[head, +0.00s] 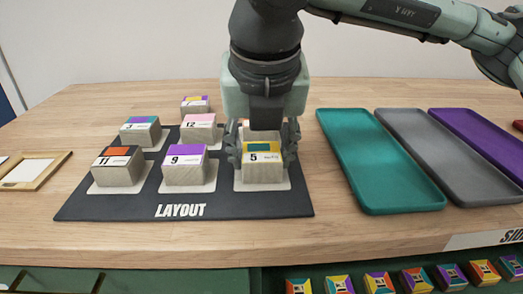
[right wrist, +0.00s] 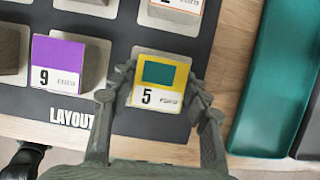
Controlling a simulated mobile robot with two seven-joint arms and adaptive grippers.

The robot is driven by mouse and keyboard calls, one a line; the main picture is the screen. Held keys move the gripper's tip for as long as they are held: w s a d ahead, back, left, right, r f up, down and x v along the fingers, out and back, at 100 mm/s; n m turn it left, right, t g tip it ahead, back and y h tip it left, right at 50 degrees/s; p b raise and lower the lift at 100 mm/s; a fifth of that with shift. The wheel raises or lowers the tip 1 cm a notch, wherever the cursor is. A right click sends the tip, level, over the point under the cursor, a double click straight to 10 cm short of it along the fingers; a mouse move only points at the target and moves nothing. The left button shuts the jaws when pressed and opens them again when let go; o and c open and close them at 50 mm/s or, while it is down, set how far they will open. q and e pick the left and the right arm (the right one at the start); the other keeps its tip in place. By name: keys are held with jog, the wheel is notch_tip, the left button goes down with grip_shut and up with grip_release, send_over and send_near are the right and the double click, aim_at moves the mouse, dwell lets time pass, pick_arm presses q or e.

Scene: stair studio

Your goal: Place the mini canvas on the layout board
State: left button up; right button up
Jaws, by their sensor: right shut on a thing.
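The mini canvas (head: 263,153) is a small block with a yellow and teal top face marked 5 and grey sides. My right gripper (head: 262,150) is shut on it, one finger on each side, over the pale front-right pad of the dark layout board (head: 125,207). I cannot tell whether its base touches the pad. In the right wrist view the canvas (right wrist: 156,98) sits between the fingers (right wrist: 160,88), with its number face toward the camera. My left gripper is not in view.
Blocks 9 (head: 187,155) and 11 (head: 118,157) stand left of the canvas, with more behind, including 12 (head: 199,122). A block is partly hidden behind my gripper. Teal (head: 400,208), grey (head: 420,140) and purple (head: 470,140) trays lie right. Several colored blocks line a lower shelf.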

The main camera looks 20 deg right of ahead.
jog(key=o, duration=1.1)
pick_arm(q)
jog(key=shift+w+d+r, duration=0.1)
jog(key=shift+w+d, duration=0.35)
pick_arm(e)
jog(key=shift+r+p, duration=0.3)
jog(key=shift+r, duration=0.1)
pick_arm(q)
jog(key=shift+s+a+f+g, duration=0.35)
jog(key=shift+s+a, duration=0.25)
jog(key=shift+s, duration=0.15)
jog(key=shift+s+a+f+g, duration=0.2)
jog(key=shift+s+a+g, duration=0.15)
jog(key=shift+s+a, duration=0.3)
pick_arm(e)
jog(key=v, duration=1.1)
jog(key=shift+s, duration=0.25)
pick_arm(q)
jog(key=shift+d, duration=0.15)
pick_arm(e)
jog(key=shift+a+r, duration=0.1)
jog(key=shift+r, duration=0.05)
